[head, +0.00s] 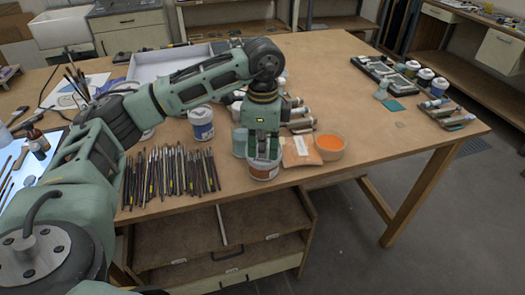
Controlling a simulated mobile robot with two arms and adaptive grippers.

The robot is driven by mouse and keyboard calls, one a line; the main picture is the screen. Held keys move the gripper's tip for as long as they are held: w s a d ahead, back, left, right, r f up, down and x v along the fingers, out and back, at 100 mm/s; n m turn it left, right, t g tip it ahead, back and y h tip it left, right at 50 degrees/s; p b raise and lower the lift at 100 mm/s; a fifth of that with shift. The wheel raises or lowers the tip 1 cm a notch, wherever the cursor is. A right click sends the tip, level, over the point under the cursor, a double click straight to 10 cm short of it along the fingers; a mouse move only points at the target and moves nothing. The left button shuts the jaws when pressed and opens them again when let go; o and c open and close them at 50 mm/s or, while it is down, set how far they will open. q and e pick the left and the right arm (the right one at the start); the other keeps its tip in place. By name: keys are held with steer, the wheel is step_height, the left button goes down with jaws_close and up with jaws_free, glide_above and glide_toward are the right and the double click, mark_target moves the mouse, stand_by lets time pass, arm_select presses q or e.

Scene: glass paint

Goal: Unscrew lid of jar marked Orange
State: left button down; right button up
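My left arm comes in from the left, and its gripper (263,157) points straight down over a jar (263,173) near the front edge of the wooden table. The jar is pale with a brownish-orange band low on its side; no lettering is readable. The fingers come down on both sides of the jar's top and hide most of the lid. Whether they press on the lid cannot be made out. My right gripper is not in view.
Right of the jar lie a bag of orange powder (300,151) and an orange-filled bowl (329,147). Left are several brushes (170,175) and a white-and-blue jar (201,124). Paint tubes (300,122) lie behind. The table's right middle (395,150) is mostly clear.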

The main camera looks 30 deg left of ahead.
arm_select(q)
steer(key=shift+w+a+r, duration=0.1)
steer(key=shift+w+r, duration=0.15)
steer(key=shift+r+p, duration=1.3)
steer(key=shift+r, duration=0.25)
steer(key=shift+s, duration=0.1)
steer(key=shift+m, duration=0.3)
